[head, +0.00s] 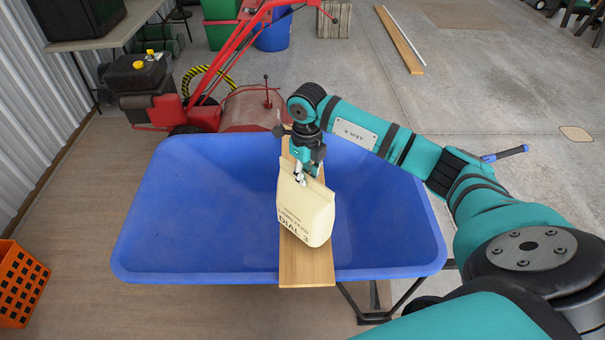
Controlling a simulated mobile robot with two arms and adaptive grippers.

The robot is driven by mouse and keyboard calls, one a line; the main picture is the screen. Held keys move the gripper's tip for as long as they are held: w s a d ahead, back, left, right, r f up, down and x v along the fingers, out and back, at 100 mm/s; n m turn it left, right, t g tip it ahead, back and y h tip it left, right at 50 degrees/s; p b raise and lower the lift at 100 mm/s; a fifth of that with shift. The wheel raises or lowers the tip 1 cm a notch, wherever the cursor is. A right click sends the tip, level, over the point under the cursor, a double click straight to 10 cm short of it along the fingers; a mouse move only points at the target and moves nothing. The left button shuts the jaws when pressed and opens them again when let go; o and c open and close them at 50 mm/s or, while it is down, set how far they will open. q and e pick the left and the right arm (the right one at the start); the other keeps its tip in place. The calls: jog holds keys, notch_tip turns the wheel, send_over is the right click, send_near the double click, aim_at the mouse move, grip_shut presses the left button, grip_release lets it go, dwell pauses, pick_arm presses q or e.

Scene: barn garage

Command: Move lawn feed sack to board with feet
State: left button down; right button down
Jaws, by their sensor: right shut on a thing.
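The lawn feed sack (306,212) is a cream-coloured bag with dark lettering, in the middle of the head view. My right gripper (301,178) is shut on its top edge from above. A wooden board (306,268) lies across the blue wheelbarrow tub, from its far rim to its near rim. The sack is over the middle of this board and hides part of it. I cannot tell whether the sack's bottom touches the board. No feet show on the board. My left gripper is not in view.
The blue wheelbarrow tub (190,215) is open on both sides of the board. A red tiller (245,108) stands behind it. An orange crate (20,285) is at the left. A loose plank (400,42) lies at the back right. The concrete floor at the right is mostly clear.

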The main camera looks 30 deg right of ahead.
jog(key=shift+f+p, duration=0.5)
jog(key=shift+f, duration=0.75)
jog(key=c, duration=1.8)
grip_release()
jog(key=shift+f, duration=0.15)
jog(key=shift+c, duration=0.2)
jog(key=o, duration=0.4)
jog(key=shift+s, duration=0.15)
notch_tip(320, 180, up, 12)
jog(key=b, duration=0.3)
jog(key=shift+b, duration=0.4)
